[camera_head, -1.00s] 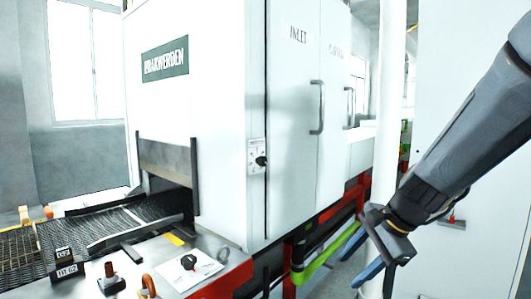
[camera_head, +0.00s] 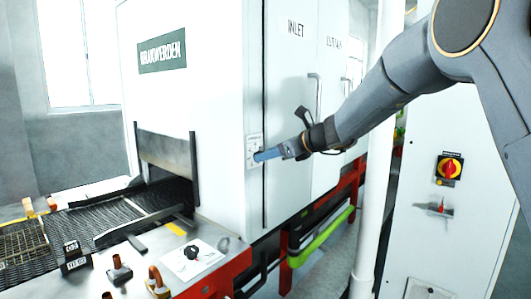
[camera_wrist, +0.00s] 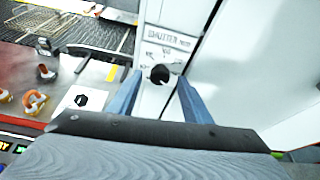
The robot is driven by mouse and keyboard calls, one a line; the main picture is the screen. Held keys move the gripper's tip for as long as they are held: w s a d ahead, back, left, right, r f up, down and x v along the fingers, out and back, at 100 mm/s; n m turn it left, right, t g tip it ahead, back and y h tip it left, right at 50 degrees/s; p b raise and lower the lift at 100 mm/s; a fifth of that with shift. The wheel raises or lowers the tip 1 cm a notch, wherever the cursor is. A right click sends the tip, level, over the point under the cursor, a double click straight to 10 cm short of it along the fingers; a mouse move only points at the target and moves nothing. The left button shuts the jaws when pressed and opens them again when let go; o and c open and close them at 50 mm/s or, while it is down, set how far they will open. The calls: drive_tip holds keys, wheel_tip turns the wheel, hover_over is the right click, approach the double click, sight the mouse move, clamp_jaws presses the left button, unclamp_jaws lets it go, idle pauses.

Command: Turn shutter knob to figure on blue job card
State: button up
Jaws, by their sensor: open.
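The shutter knob (camera_wrist: 159,74) is a small black round knob on a white plate (camera_wrist: 152,48) in the wrist view. In the head view my gripper (camera_head: 266,155) reaches the plate (camera_head: 254,142) at the oven's front corner and hides the knob. I cannot make out a blue job card in either view.
A second black knob (camera_head: 192,252) sits on a white card on the bench left of the gripper. The mesh belt (camera_head: 100,219) runs into the oven. White doors with handles (camera_head: 314,100) and a white pipe (camera_head: 375,180) stand to the right.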

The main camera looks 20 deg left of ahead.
drive_tip(key=shift+x, duration=0.8)
drive_tip(key=shift+c, duration=0.6)
drive_tip(key=c, duration=0.9)
drive_tip(key=shift+c, duration=0.2)
drive_tip(key=shift+f, duration=0.1)
